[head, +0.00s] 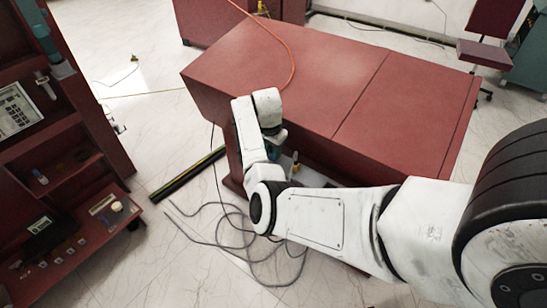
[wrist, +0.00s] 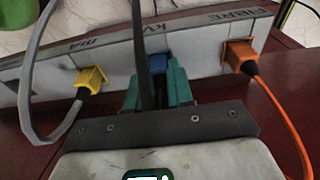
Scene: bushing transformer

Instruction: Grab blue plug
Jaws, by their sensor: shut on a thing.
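The blue plug (wrist: 157,64) sits at the grey panel (wrist: 200,52) in the middle of the wrist view, between a yellow plug and an orange plug. My gripper (wrist: 158,82) is shut on the blue plug, with its teal fingers on either side of it. A dark cable or strip runs upward in front of the plug and hides part of it. In the head view my gripper (head: 276,135) is beside the near left side of the red bench; the blue plug cannot be made out there.
The yellow plug (wrist: 91,80) with a grey cable is left of my gripper, and the orange plug (wrist: 240,55) with an orange cable is right. The red bench (head: 330,75) is beside my arm. Loose grey cables (head: 235,235) lie on the floor. A red cabinet (head: 75,150) stands at left.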

